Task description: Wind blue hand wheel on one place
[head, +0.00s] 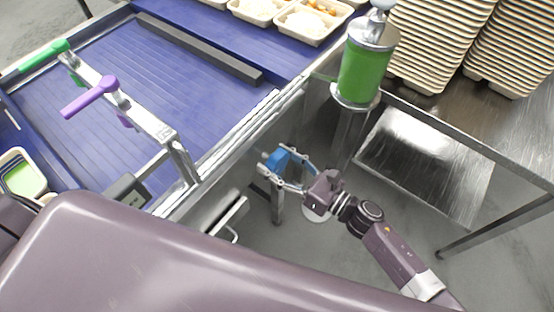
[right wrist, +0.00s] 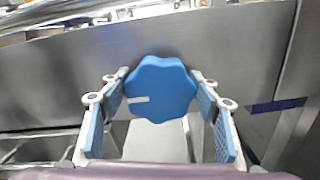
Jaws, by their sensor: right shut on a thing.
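The blue hand wheel (right wrist: 160,90) has a scalloped rim and a small white mark on its left side. It sits at the side of the conveyor frame, and it also shows in the head view (head: 277,159), partly covered by my fingers. My right gripper (head: 283,165) reaches in from the lower right and is shut on the wheel. In the right wrist view its two blue-padded fingers (right wrist: 165,100) stand on the left and right of the wheel. My left gripper is not in view.
The blue conveyor belt (head: 175,85) carries a dark guide bar. Purple (head: 90,97) and green (head: 45,56) levers sit on a metal bar over it. A green cylinder (head: 362,75) stands behind my right gripper. Stacked trays (head: 430,45) and a metal table frame (head: 470,145) are at right.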

